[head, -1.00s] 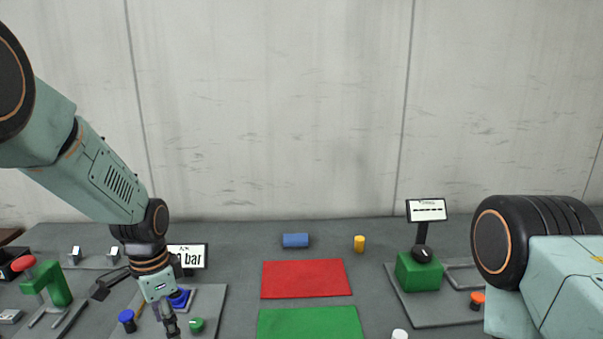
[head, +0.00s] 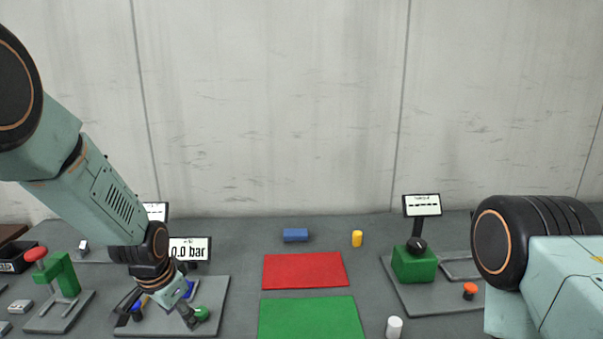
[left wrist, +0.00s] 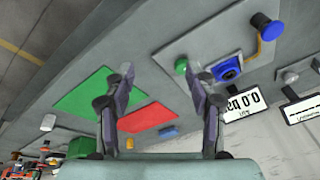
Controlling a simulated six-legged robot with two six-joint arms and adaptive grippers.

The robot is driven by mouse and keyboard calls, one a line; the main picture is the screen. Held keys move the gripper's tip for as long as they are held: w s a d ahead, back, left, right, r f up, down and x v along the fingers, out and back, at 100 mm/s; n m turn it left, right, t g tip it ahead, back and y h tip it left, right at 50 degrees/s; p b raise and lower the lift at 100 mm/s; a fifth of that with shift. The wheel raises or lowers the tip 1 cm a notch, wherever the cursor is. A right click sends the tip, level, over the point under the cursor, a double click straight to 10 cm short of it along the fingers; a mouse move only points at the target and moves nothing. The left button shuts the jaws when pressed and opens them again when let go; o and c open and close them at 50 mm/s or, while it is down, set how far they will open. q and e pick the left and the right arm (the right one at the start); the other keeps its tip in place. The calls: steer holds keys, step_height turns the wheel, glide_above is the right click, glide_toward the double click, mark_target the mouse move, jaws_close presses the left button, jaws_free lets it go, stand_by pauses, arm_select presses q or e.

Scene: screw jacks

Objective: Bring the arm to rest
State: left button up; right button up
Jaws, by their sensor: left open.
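My left arm comes in from the left in the head view and reaches down over a grey plate (head: 218,297). My left gripper (head: 190,318) is close to a green knob (head: 202,313) on that plate; whether they touch cannot be told there. In the left wrist view its two fingers (left wrist: 160,72) are spread with nothing between them, and the green knob (left wrist: 181,66) shows beyond the right fingertip. A display reading "0.0 bar" (head: 189,250) stands behind, and the arm partly hides the plate. My right arm shows at the right edge; its gripper is out of view.
A red mat (head: 304,270) and a green mat (head: 310,318) lie mid-table. A blue block (head: 295,235), yellow cylinder (head: 357,239) and white cylinder (head: 394,328) stand near. A green box (head: 413,264) with a display is right. A red-knobbed green device (head: 62,272) is left.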

arm_select(q)
steer(key=s+d+f+n+b, duration=0.1)
steer(key=s+f+n+b, duration=0.25)
steer(key=s+f, duration=0.5)
steer(key=s+d+f+n+b, duration=0.15)
steer(key=s+f+b, duration=0.35)
steer(key=f, duration=0.6)
steer(key=s+f+g+b, duration=0.1)
steer(key=s+f+b, duration=0.3)
steer(key=s+f, duration=0.3)
steer(key=s+f+n+g+b, duration=0.1)
steer(key=s+f, duration=0.7)
steer(key=s, duration=0.8)
steer(key=g+b, duration=0.1)
steer(key=b, duration=0.1)
steer(key=shift+s+a+b, duration=0.25)
steer(key=shift+s+b, duration=0.05)
steer(key=shift+b, duration=0.1)
steer(key=shift+s+n, duration=0.1)
steer(key=shift+n, duration=0.2)
